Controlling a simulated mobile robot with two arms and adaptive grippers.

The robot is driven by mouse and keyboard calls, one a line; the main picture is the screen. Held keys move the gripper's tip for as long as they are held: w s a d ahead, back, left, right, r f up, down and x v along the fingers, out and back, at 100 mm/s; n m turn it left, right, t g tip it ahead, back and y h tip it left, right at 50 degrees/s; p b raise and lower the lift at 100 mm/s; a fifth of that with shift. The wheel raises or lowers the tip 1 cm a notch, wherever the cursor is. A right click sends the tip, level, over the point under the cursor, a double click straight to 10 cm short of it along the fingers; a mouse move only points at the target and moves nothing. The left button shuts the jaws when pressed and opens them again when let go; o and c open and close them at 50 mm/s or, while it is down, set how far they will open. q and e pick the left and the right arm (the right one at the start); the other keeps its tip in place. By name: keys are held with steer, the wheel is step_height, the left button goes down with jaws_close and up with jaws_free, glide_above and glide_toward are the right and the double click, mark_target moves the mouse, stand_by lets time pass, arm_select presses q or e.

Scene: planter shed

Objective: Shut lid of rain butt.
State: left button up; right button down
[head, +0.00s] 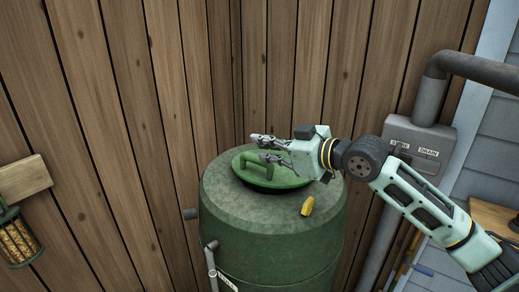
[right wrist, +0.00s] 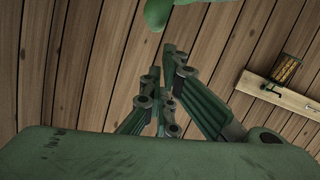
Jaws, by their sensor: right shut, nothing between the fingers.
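The rain butt (head: 275,245) is a large green barrel in the corner of the wooden wall. A dark band shows along the lid's near edge; I cannot tell whether the lid sits flush. My right gripper (head: 262,147) reaches in from the right over the lid, shut and empty. In the right wrist view its fingers (right wrist: 165,105) point towards a green part at the top edge. I cannot tell whether they touch the lid. My left gripper is out of view.
A small yellow piece (head: 308,206) lies on the butt's top, right of the lid. A grey box marked DRAIN (head: 421,142) with a dark pipe (head: 470,68) is on the right. A lantern-like holder (head: 17,240) hangs at the far left.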

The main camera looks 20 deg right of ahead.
steer(key=b+v, duration=0.2)
steer(key=v, duration=0.5)
steer(key=w+d+r+m+g+y+p, duration=0.1)
steer(key=w+d+r+m+y+p, duration=0.15)
steer(key=w+d+m, duration=0.3)
arm_select(q)
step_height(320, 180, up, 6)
steer(key=p, duration=0.5)
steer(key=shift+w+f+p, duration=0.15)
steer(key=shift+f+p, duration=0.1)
steer(key=shift+p, duration=0.15)
arm_select(e)
steer(key=w+a+f, duration=0.5)
steer(key=a, duration=0.2)
steer(key=shift+w+f, duration=0.15)
steer(key=shift+w, duration=0.05)
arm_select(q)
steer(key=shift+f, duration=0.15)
arm_select(e)
steer(key=shift+f, duration=0.1)
